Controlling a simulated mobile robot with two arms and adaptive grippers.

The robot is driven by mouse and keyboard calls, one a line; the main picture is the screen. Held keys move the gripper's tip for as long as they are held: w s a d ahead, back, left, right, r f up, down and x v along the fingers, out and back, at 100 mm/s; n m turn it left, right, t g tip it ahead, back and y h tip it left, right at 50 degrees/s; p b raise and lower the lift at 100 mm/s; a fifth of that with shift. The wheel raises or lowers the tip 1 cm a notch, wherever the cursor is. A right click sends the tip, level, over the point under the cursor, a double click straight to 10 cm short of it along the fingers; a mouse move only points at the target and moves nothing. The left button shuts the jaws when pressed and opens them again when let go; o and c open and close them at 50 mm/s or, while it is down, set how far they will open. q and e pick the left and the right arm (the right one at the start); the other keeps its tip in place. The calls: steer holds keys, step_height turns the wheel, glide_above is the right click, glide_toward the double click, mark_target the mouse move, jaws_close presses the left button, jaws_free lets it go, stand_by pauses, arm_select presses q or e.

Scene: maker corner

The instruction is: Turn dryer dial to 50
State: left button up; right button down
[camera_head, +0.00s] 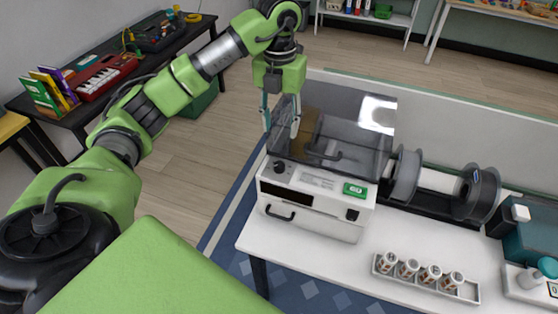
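The dryer is a white box (318,222) with a smoky see-through lid (345,118), standing on the white table. A small round black dial (280,166) sits at the left of its sloped front panel; its setting is too small to read. A dark display strip (286,193) lies below the dial, and a green label (355,190) is at the right of the panel. My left gripper (280,130) is open and empty, pointing down in front of the lid's left part in the picture, above the dial and apart from it. My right gripper is not in view.
A black handle (280,214) and a small black square part (352,214) are on the dryer's front. Grey spools (405,177) stand to its right. A white rack with several small jars (420,280) lies at the table's front right. A keyboard (97,80) is on the left desk.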

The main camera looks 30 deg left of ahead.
mark_target(279, 164)
arm_select(q)
step_height(279, 164, down, 12)
steer(key=p, duration=0.4)
steer(key=shift+a+f, duration=0.1)
steer(key=shift+f, duration=0.75)
steer(key=c, duration=1.1)
